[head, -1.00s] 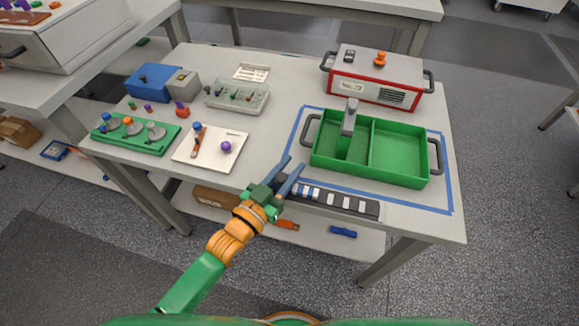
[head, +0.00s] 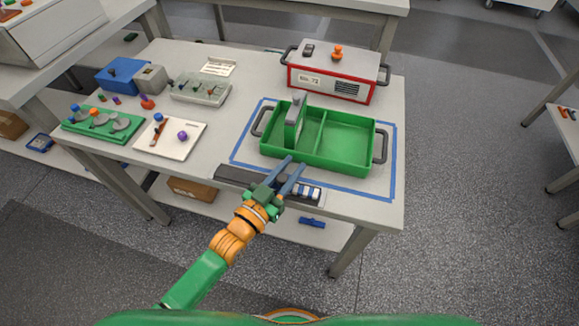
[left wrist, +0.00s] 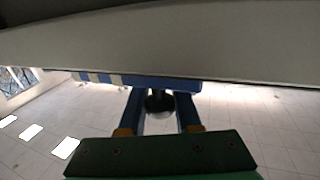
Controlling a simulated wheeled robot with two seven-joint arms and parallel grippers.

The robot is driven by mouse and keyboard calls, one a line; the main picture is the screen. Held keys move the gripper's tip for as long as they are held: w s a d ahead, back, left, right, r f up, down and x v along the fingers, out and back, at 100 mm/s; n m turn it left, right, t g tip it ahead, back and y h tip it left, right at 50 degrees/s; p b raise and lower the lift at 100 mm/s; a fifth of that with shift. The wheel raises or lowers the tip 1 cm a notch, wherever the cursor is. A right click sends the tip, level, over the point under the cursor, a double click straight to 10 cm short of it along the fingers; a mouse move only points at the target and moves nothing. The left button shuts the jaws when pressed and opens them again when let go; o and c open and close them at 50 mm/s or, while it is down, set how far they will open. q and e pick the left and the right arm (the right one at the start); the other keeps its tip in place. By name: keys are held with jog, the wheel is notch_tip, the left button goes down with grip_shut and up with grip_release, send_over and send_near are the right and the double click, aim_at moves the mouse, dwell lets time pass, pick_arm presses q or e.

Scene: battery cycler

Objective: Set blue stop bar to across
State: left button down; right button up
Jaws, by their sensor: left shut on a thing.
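A blue bar with pale stripes (left wrist: 130,82) shows in the left wrist view; in the head view its striped part (head: 308,192) lies on a dark strip (head: 235,176) along the table's front edge. My left gripper (head: 290,168) is at this strip, over its right half. In the left wrist view its two blue fingers (left wrist: 158,105) stand on either side of a dark round knob (left wrist: 158,100) below the bar, and it is shut on this knob. The fingers hide part of the strip in the head view. My right gripper is not in view.
A green two-part tray (head: 345,148) stands inside a blue tape outline behind the strip. A red and white device (head: 330,78) is behind it. A white panel (head: 190,148) and a green panel (head: 100,124) with knobs are at left.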

aim_at(281, 185)
pick_arm(q)
jog(key=c, duration=1)
grip_release()
jog(key=shift+s+d+f, duration=0.1)
jog(key=shift+d, duration=0.05)
jog(key=o, duration=0.3)
jog(key=shift+d, duration=0.1)
jog(key=shift+o, duration=0.5)
jog(key=shift+d, duration=0.15)
jog(key=shift+s+a, duration=0.1)
jog(key=shift+a, duration=0.15)
jog(key=v, duration=0.6)
jog(key=shift+s+a, duration=0.15)
jog(key=shift+s, duration=0.25)
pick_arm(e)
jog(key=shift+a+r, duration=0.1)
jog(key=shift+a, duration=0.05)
